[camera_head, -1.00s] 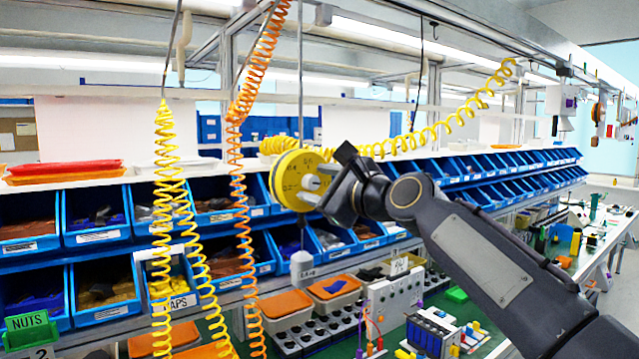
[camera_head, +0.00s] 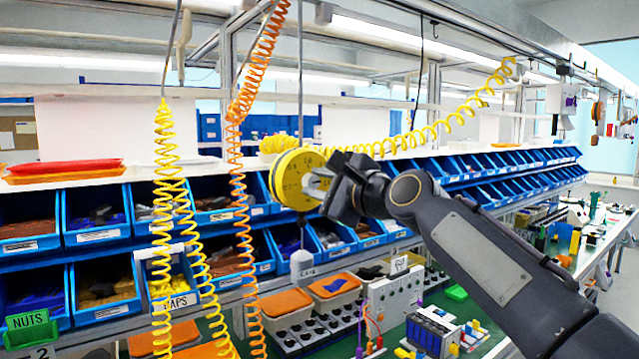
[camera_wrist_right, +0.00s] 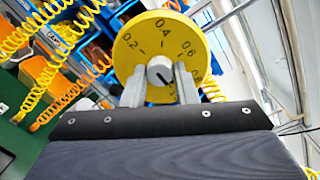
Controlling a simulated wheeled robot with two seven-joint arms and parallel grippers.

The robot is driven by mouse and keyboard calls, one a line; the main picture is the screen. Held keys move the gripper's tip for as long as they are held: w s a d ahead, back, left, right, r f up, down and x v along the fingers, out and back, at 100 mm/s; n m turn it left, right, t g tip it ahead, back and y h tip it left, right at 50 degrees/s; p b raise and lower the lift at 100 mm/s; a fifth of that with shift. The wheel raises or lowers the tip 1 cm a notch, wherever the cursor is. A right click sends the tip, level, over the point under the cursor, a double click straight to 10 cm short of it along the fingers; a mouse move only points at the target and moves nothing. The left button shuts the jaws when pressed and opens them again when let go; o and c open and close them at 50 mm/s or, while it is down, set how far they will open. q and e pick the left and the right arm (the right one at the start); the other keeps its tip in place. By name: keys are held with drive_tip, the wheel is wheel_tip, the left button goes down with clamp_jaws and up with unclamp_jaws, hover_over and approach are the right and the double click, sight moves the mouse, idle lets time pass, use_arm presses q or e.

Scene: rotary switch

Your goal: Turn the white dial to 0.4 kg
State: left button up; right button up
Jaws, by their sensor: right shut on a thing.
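The yellow round scale (camera_head: 285,182) hangs in front of the shelves, with black numbers on its face. The wrist view shows the scale (camera_wrist_right: 151,25) close up, with 0.2, 0.4 and 0.6 readable around its upper face. The white dial (camera_wrist_right: 159,68) is at its centre with a dark line on it, which seems to point down and right, away from 0.4. My right gripper (camera_head: 318,184) reaches it from the right. In the wrist view its two grey fingers (camera_wrist_right: 160,88) are shut on the dial, one on each side. My left gripper is not in view.
A thin rod (camera_head: 300,70) runs up above the scale, and a white weight (camera_head: 302,264) hangs below it. Yellow (camera_head: 165,200) and orange (camera_head: 240,200) coiled hoses hang to the left. Blue bins (camera_head: 97,205) line the shelves behind.

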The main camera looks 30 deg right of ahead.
drive_tip(key=n, duration=0.3)
drive_tip(key=shift+n, duration=0.3)
drive_tip(key=n, duration=0.3)
drive_tip(key=n+h+b, duration=0.1)
drive_tip(key=n, duration=0.5)
drive_tip(key=shift+a+f+n, duration=0.1)
drive_tip(key=shift+n, duration=0.2)
drive_tip(key=n+b, duration=0.1)
drive_tip(key=n, duration=0.5)
drive_tip(key=shift+n+b, duration=0.3)
drive_tip(key=shift+b, duration=0.05)
drive_tip(key=n+h+b, duration=0.1)
drive_tip(key=n, duration=0.4)
drive_tip(key=shift+f+n, duration=0.1)
drive_tip(key=shift+n, duration=0.6)
drive_tip(key=o, duration=1)
